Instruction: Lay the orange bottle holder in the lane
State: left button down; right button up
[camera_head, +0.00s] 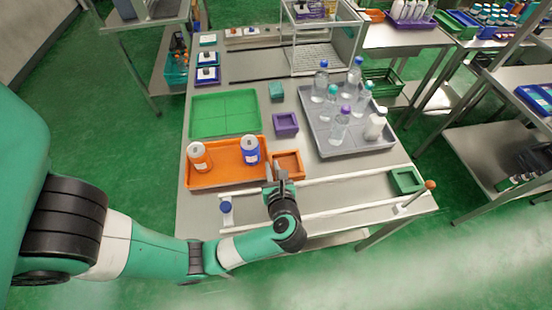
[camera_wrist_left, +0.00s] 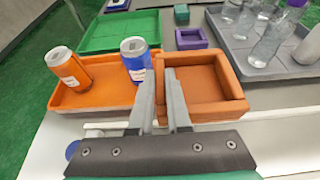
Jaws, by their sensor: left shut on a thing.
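The orange bottle holder (camera_head: 291,160) is a small square open box just right of the orange tray, behind the lane. It also shows in the left wrist view (camera_wrist_left: 232,110). My left gripper (camera_head: 281,178) is shut on its near-left side wall; in the left wrist view the fingers (camera_wrist_left: 166,85) straddle that wall. I cannot tell whether the holder is raised off the table. The lane (camera_head: 335,197) runs between two white rails along the table's front, and a green holder (camera_head: 406,180) sits at its right end. My right gripper is not in view.
The orange tray (camera_head: 228,178) holds an orange can (camera_head: 199,157) and a blue can (camera_head: 250,151). A green tray (camera_head: 225,113) is empty. A purple holder (camera_head: 286,124) and a teal holder (camera_head: 276,91) stand behind. A grey tray (camera_head: 335,147) holds several bottles. The lane's middle is clear.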

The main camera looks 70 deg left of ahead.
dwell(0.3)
pick_arm(q)
jog(key=shift+w+d, duration=0.15)
jog(key=shift+d, duration=0.2)
jog(key=w+d+f+m+t+h, duration=0.1)
jog(key=w+d+m+t+h, duration=0.15)
jog(key=d+m+t, duration=0.4)
jog(key=w+d+m+t+h, duration=0.1)
jog(key=d+m+t+h, duration=0.25)
jog(key=d, duration=0.65)
notch_tip(320, 180, up, 27)
jog(key=p, duration=3.2)
jog(key=shift+w+d+r+m+h, duration=0.15)
jog(key=shift+w+d+m+h, duration=0.1)
jog(key=shift+m+h, duration=0.05)
